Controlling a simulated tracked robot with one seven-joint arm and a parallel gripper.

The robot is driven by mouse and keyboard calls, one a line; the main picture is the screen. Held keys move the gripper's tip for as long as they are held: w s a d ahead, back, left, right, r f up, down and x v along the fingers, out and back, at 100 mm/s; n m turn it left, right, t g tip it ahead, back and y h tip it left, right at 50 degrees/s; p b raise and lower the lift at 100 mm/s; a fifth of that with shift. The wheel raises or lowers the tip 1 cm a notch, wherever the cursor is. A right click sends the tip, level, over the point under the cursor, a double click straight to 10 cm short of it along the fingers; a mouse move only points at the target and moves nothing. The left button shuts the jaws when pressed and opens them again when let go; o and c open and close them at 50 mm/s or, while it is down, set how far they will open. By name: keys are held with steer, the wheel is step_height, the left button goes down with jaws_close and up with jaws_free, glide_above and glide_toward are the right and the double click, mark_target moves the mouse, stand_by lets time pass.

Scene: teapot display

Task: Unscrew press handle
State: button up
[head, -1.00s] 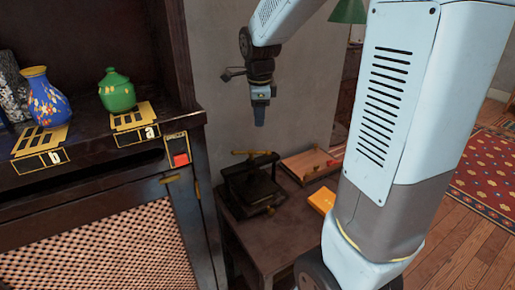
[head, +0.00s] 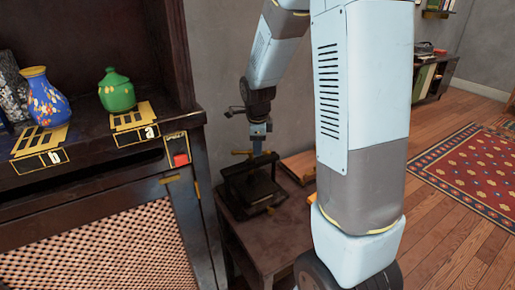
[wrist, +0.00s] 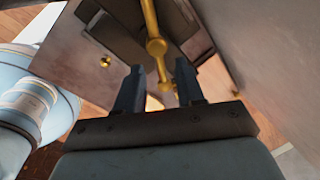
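The press (head: 245,192) is a dark frame on the small table, with a brass bar handle (head: 240,153) across its top. In the wrist view the handle (wrist: 156,47) is a brass rod with a round hub at its middle. My gripper (head: 258,150) points down at the right part of the handle. In the wrist view my gripper (wrist: 159,75) is open, its two dark fingers apart. One end of the handle appears between the fingers in that picture. I cannot tell whether they touch it. The press screw is hidden below the hub.
The dark wooden table (head: 275,232) carries the press and a wooden board (head: 300,162), partly hidden by my arm. A cabinet on the left holds a blue vase (head: 44,96) and a green jar (head: 116,90). A grey wall stands close behind the press.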

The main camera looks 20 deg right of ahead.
steer(key=shift+w+f, duration=0.15)
steer(key=shift+f, duration=0.7)
steer(key=shift+c, duration=0.5)
jaws_close()
